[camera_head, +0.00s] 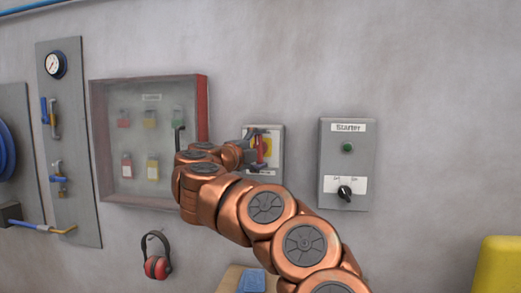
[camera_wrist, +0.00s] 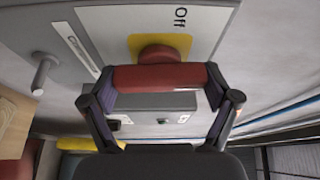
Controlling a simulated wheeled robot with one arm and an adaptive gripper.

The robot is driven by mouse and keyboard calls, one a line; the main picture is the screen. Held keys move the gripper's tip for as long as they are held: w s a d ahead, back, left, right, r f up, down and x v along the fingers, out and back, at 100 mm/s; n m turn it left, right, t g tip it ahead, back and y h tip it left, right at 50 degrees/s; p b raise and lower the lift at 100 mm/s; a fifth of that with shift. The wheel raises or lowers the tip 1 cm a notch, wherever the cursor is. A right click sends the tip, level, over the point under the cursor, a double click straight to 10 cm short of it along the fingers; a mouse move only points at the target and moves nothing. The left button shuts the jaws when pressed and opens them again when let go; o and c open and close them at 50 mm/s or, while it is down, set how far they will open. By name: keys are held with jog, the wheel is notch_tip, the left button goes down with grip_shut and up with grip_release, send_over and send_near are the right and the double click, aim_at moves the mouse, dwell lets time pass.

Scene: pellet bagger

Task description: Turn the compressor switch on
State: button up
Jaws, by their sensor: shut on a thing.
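The compressor switch is a grey wall box (camera_head: 278,145) with a yellow plate and a red handle (camera_head: 261,152). In the wrist view, the red handle (camera_wrist: 160,78) crosses in front of a yellow plate (camera_wrist: 184,44) on a grey panel (camera_wrist: 108,19). The word "Off" (camera_wrist: 180,17) shows beside the plate. My gripper (camera_wrist: 158,85) is shut on the red handle, one finger at each end. In the head view, my gripper (camera_head: 250,155) and arm hide part of the box.
A starter panel (camera_head: 347,190) with a green button and black knob is right of the switch. A lockout cabinet (camera_head: 150,188) with padlocks is to the left. Red earmuffs (camera_head: 157,266) hang below it. A gauge panel (camera_head: 75,130) is farther left. A yellow object (camera_head: 500,265) stands lower right.

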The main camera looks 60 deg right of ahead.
jog(key=shift+f+m, duration=0.1)
jog(key=shift+m, duration=0.3)
jog(key=o, duration=0.9)
jog(key=a, duration=1.2)
jog(key=shift+w, duration=0.25)
